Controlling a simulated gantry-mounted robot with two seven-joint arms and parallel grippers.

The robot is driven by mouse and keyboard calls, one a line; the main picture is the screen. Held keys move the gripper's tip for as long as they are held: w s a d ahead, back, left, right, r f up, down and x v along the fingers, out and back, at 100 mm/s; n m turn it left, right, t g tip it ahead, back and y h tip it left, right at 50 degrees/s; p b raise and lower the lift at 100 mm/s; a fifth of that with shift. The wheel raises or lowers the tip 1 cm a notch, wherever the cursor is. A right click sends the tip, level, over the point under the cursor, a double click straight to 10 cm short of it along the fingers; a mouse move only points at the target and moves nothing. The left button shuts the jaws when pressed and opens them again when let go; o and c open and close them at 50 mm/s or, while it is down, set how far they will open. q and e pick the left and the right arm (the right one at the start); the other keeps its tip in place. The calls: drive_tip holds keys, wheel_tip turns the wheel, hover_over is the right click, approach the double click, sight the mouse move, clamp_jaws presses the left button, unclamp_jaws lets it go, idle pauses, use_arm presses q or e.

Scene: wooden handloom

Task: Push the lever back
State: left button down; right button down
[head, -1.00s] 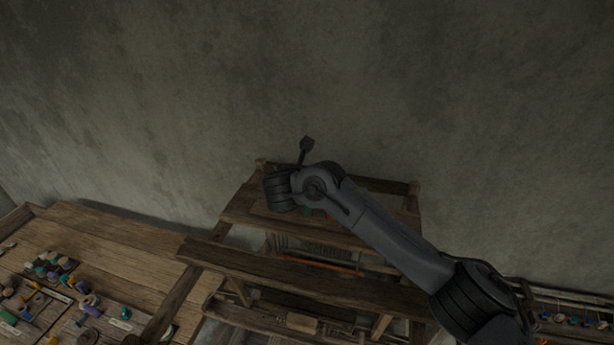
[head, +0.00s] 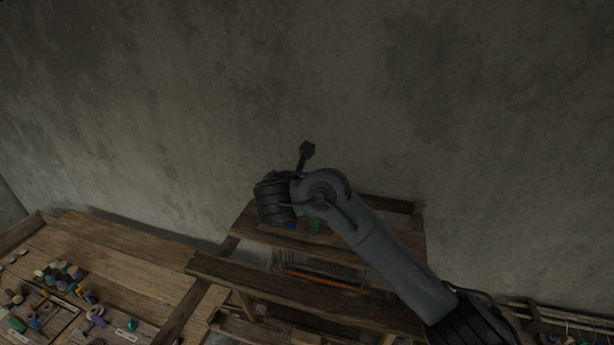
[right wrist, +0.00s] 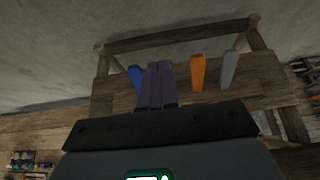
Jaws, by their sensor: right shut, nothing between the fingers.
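Several coloured levers stand on the loom's top board. In the right wrist view a blue lever (right wrist: 137,78) is left of my fingers, and an orange lever (right wrist: 197,72) and a grey lever (right wrist: 229,69) are to the right. The head view shows a green lever (head: 314,226) and a blue one (head: 291,224) just under my right wrist. My right gripper (right wrist: 156,72) is shut and empty, its fingers close beside the blue lever; contact cannot be told. The head view hides the right fingertips. My left gripper is out of view.
The wooden loom frame (head: 290,283) stands against a grey wall (head: 180,110). A wooden table (head: 130,245) with small coloured pieces is at the left. A rack with coloured items (head: 570,325) is at the lower right. Space above the loom is open.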

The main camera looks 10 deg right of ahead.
drive_tip(key=shift+s+a+r+b, duration=0.1)
drive_tip(key=shift+s+r, duration=0.15)
drive_tip(key=shift+r, duration=0.45)
drive_tip(key=shift+s+a+r+b, duration=0.15)
drive_tip(key=shift+s+r, duration=0.05)
drive_tip(key=shift+r, duration=0.55)
drive_tip(key=shift+s+a+r+b, duration=0.1)
drive_tip(key=shift+s+r, duration=0.15)
drive_tip(key=shift+r, duration=0.45)
